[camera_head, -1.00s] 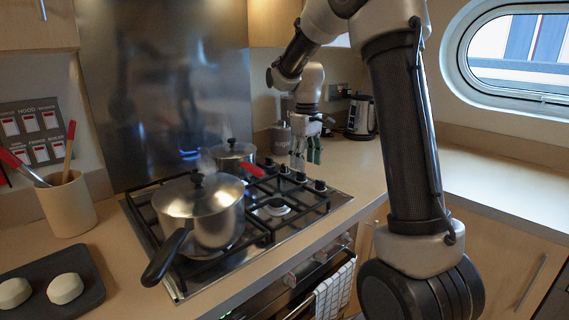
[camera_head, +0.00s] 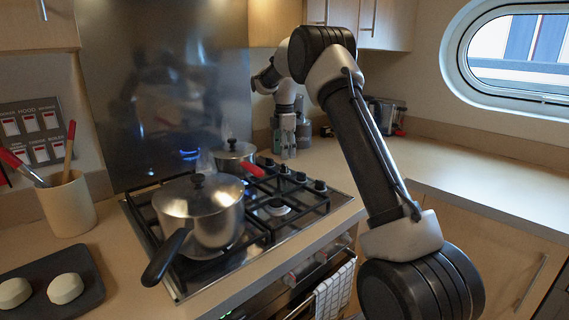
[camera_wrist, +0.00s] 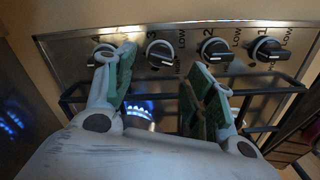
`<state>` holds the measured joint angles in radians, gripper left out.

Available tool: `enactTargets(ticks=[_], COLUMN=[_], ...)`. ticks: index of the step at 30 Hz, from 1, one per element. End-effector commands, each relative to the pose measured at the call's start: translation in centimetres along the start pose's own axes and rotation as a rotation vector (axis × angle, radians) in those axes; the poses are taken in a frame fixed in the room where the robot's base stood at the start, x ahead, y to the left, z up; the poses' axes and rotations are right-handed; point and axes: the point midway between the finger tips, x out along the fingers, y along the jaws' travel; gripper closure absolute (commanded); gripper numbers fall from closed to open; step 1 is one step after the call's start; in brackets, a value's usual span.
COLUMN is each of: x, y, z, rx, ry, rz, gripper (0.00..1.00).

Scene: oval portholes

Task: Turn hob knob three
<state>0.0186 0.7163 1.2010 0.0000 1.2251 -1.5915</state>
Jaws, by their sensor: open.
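The left finger partly covers knob four; the right fingertip is below knob two. In the head view, my gripper (camera_head: 289,148) points down by the far end of the knob row (camera_head: 301,177). Contact with any knob cannot be seen.
A large lidded pot (camera_head: 198,215) and a smaller red-handled pot (camera_head: 232,158) stand on the hob.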

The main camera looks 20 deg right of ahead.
Motion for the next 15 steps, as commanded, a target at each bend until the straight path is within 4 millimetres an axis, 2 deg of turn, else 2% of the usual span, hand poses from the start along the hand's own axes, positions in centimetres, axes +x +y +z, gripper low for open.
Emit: enactTargets(ticks=[3, 7, 15], x=[2.2, 4.0, 5.1], y=[0.0, 0.0, 0.0], z=[0.0, 0.0, 0.0], rx=[0.001, 0.002, 0.002], ry=[0.000, 0.000, 0.000], rz=[-0.002, -0.002, 0.001], gripper=[0.46, 0.46, 0.46])
